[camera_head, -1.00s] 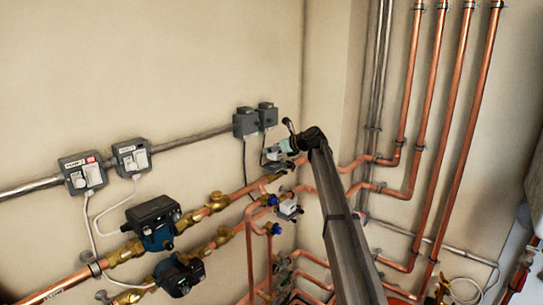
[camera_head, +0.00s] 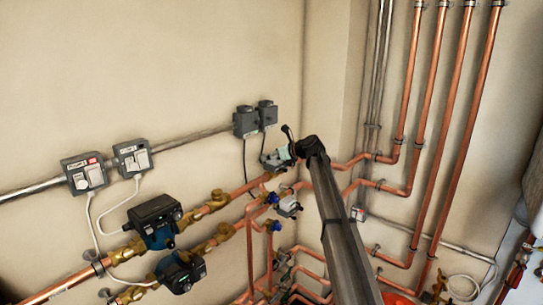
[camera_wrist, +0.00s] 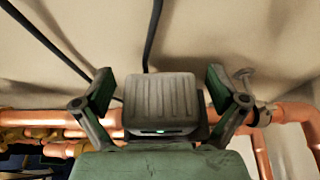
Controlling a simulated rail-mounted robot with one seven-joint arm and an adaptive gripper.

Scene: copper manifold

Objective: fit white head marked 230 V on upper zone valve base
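A pale grey, ribbed valve head (camera_wrist: 162,105) with a small lit green light sits between my fingers in the wrist view. No 230 V marking is readable. My gripper (camera_wrist: 160,90) is open, one finger on each side of the head with narrow gaps. In the head view my gripper (camera_head: 290,147) is at the upper copper pipe, beside a light grey head (camera_head: 273,160). The upper valve base is hidden, so I cannot tell whether the head is fully seated. A second whitish head (camera_head: 290,205) is on the lower pipe.
Two grey wall boxes (camera_head: 246,122) with black cables hang above the valves. Two dark pumps (camera_head: 156,222) stand at the lower left. Vertical copper pipes (camera_head: 426,120) run up the right wall.

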